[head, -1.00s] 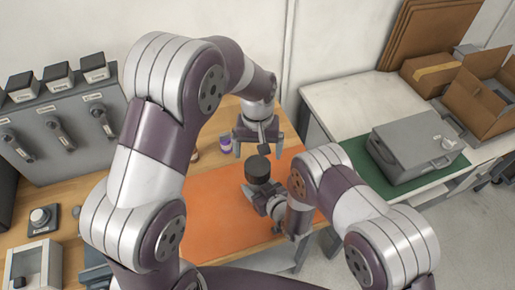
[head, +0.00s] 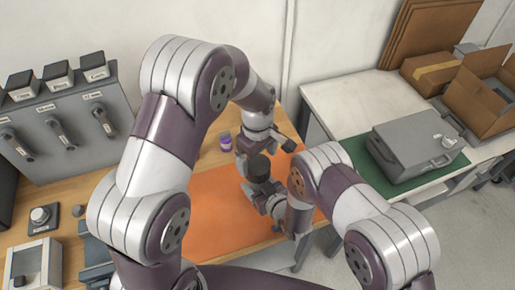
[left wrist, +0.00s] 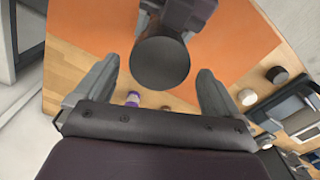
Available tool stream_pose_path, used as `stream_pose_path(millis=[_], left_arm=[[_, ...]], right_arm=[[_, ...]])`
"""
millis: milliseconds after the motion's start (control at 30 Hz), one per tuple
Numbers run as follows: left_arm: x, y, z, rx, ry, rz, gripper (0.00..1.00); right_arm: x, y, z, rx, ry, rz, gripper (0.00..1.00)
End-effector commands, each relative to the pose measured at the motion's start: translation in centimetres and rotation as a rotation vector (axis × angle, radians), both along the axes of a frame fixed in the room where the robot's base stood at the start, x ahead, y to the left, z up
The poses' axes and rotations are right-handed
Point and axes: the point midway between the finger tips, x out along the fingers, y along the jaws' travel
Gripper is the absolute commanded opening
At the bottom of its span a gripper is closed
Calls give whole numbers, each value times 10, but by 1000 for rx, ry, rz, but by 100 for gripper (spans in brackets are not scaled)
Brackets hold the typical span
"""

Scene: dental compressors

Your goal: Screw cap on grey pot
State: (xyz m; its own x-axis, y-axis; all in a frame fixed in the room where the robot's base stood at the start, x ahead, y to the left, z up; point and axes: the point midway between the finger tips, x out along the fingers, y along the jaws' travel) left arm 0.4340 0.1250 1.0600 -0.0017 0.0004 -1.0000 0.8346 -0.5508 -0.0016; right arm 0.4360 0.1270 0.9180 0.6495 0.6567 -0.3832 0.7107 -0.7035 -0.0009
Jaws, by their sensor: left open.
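A dark round cylinder (head: 258,167) stands upright over the orange mat in the head view. It shows its flat dark end in the left wrist view (left wrist: 160,63). I take it for the grey pot with its cap, but cannot see a seam between the two. My left gripper (head: 264,156) is open above it, its fingers (left wrist: 158,70) on either side and apart from it. My right gripper (head: 262,195) is at the pot's lower part and appears shut on it; its fingertips are partly hidden.
The orange mat (head: 215,215) lies on the wooden table. A purple-and-white bottle (head: 225,142) stands behind the mat. A panel with several levers (head: 60,130) is at the left. A grey case (head: 412,150) sits on a green mat on the white table at the right.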

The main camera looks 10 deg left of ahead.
Motion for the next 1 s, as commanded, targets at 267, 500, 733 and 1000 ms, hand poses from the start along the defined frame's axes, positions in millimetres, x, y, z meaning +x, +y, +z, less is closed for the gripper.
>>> stream_pose_path(millis=[267,500,733,1000], left_arm=[[0,0,-37,-1,-1,0,97],[0,0,-44,0,-1,-1,97],[0,0,-44,0,-1,-1,71],[0,0,-44,0,-2,-118,40]], right_arm=[[0,0,0,0,0,0,0],[0,0,0,1,-1,0,0],[0,0,0,1,-1,0,0],[0,0,0,1,-1,0,0]])
